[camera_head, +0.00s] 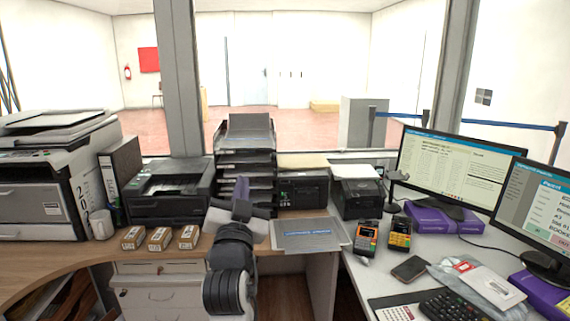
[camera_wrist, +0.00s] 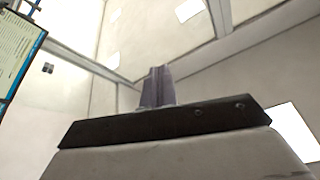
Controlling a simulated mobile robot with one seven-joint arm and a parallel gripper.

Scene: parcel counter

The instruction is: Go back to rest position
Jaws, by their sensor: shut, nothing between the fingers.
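My gripper (camera_head: 241,190) stands raised over the counter in the head view, in front of the stacked paper trays, with its fingers upward. In the wrist view my gripper (camera_wrist: 158,72) has its two fingers together with nothing between them. The wrist view looks up at the pale ceiling and walls.
Three small boxes (camera_head: 159,239) sit on the wooden counter (camera_head: 75,254) left of my arm. A grey mat (camera_head: 310,236) lies right of it. Printers, two card terminals (camera_head: 366,238), monitors (camera_head: 455,167) and a keyboard (camera_head: 455,305) stand around. A window frame rises behind.

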